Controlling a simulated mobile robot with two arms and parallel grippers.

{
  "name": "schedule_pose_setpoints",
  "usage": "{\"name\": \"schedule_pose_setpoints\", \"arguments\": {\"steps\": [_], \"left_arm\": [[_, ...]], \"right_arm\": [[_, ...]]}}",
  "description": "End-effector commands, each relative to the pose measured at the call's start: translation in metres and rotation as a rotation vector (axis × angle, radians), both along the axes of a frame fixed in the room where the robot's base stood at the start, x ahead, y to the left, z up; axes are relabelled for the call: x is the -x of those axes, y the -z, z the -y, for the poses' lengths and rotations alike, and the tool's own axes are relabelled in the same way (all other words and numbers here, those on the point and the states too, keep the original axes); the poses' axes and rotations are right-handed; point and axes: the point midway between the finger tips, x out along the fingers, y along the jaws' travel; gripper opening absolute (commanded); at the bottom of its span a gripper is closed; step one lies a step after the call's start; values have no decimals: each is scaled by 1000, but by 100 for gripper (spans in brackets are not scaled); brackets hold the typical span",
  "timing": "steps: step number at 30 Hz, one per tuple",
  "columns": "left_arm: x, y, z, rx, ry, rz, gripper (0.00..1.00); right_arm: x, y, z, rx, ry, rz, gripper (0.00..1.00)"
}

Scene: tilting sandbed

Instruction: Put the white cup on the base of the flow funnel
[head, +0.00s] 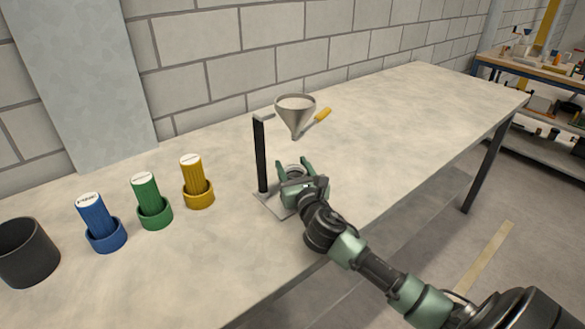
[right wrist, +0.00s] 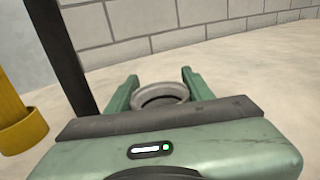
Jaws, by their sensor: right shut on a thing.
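The flow funnel stand has a black post (head: 261,155), a flat grey base (head: 268,201) on the table and a grey metal funnel (head: 295,115) held at the top. My right gripper (head: 301,168) is low at the base, under the funnel. It is shut on the white cup (right wrist: 160,92), whose round pale rim shows between the two green fingers in the right wrist view. In the head view the cup is mostly hidden by the gripper. I cannot tell whether the cup touches the base. My left gripper is not in view.
Blue (head: 105,228), green (head: 151,203) and yellow (head: 196,184) cylinders stand in matching round holders to the left. A dark open container (head: 28,255) is at the far left. The table's right side is clear.

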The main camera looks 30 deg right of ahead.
Motion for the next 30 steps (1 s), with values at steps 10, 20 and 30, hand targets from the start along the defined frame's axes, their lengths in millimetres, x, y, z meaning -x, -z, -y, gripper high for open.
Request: {"name": "schedule_pose_setpoints", "arguments": {"steps": [10,20,30], "left_arm": [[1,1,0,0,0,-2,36],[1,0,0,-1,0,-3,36],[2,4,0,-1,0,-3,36]], "right_arm": [[0,2,0,0,0,-1,74],[26,0,-9,2,-3,-3,74],[93,0,-31,0,-2,-3,74]]}}
